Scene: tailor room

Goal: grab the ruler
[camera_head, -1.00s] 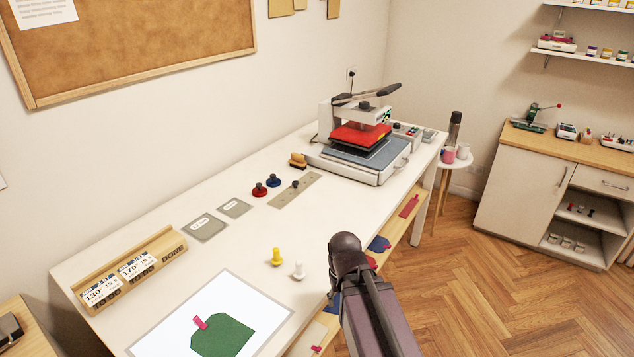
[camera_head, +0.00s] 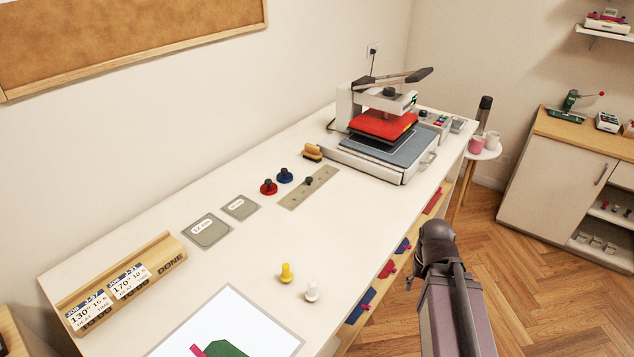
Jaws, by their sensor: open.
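The ruler (camera_head: 296,197) is a flat beige-grey strip lying on the white worktable (camera_head: 250,235). A dark knob (camera_head: 308,181) stands up from it. It lies in front of the heat press, beside the red and blue knobbed pieces. My arm (camera_head: 455,300) reaches up from the lower right, over the floor off the table's front edge. Its far end is well to the right of the ruler and apart from it. The gripper's fingers cannot be made out in this view.
The heat press (camera_head: 385,135) stands at the table's far end. Red (camera_head: 268,188) and blue (camera_head: 284,176) knobbed pieces and a small brush (camera_head: 312,152) sit close behind the ruler. Yellow (camera_head: 287,273) and white (camera_head: 312,291) pegs stand nearer. Table between ruler and pegs is clear.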

